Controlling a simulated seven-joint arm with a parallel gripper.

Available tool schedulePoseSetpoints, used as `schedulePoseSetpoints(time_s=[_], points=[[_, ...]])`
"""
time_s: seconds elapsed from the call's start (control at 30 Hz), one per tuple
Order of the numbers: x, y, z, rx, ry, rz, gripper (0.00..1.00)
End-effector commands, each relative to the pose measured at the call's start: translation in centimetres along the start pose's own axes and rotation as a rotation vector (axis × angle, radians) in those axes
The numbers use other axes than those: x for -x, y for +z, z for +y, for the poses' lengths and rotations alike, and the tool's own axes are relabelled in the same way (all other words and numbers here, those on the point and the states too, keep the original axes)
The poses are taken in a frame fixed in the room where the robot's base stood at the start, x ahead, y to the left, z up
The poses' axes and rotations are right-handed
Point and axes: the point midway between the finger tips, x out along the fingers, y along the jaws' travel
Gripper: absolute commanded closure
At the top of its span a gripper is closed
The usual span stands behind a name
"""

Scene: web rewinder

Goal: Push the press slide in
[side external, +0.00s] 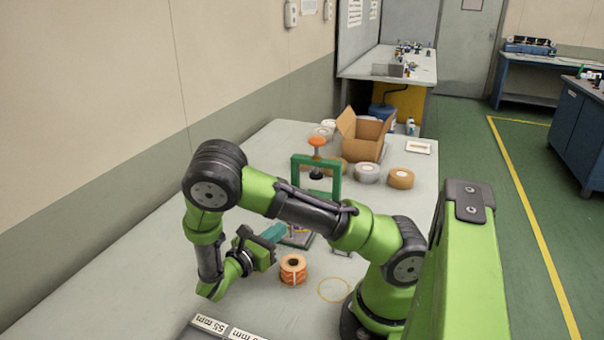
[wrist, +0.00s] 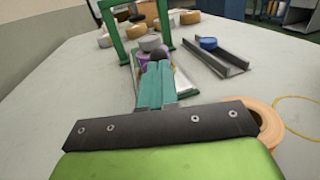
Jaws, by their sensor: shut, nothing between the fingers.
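The press (side external: 300,172) is a green frame with an orange knob (side external: 316,141) on top; the frame also shows at the top of the wrist view (wrist: 117,4). A pale plate, apparently the press slide (wrist: 183,84), lies in front of the frame, with purple (wrist: 143,57) and dark parts on it. My gripper (side external: 281,229) points toward the press from the front, low over the table. Its teal fingers are together and empty in the wrist view (wrist: 157,66). They hide part of the plate, and I cannot tell whether they touch it.
An orange roll (side external: 293,272) stands close beside my gripper. A grey channel (wrist: 228,63) with a blue disc (wrist: 208,43) lies right of the plate. Tape rolls (side external: 401,179) and an open carton (side external: 366,133) stand behind. The table's left side is clear.

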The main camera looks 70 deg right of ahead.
Motion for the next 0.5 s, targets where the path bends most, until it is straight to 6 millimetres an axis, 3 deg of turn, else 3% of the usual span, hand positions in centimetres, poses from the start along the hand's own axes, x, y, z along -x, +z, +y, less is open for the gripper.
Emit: schedulePoseSetpoints(time_s=[0.2, 0.5], points=[[-1.6, 0.0, 0.0, -0.001, 0.0, 0.0, 1.0], [-1.7, 0.0, 0.0, -0.001, 0.001, 0.001, 1.0]])
